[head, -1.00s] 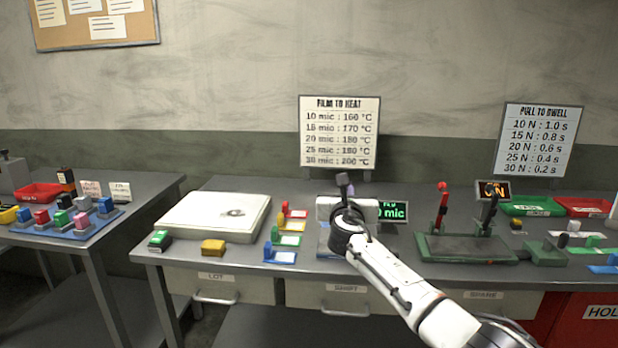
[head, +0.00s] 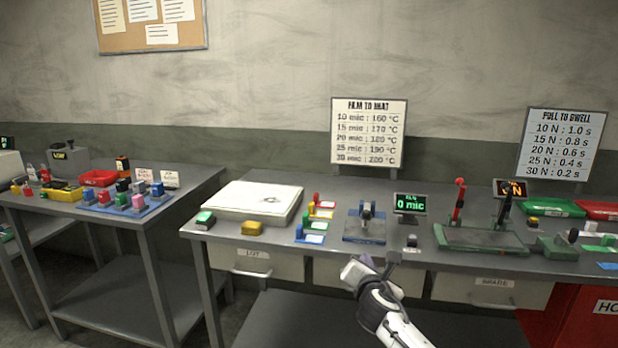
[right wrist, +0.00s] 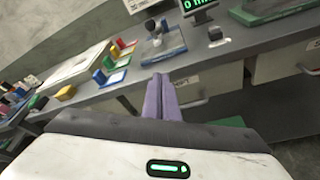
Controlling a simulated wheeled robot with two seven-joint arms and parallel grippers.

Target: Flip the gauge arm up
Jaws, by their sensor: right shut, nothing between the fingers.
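The gauge (head: 364,232) stands on the bench with a blue base and a grey upright part. Its arm (head: 367,210) has a dark knob; I cannot tell clearly whether it is raised or lowered. The gauge also shows in the right wrist view (right wrist: 163,47), beyond the fingers. Its display (head: 410,203) reads "0 mic" in green. My right gripper (head: 392,260) is in front of the bench edge, apart from the gauge. Its purple fingers (right wrist: 160,97) are together and empty. My left gripper is not in view.
A white plate (head: 252,201) and several coloured blocks and cards lie left of the gauge. A small grey block (head: 411,242) sits right of it. A green-based device with a red lever (head: 459,198) stands farther right. Drawers (head: 384,278) are below the bench top.

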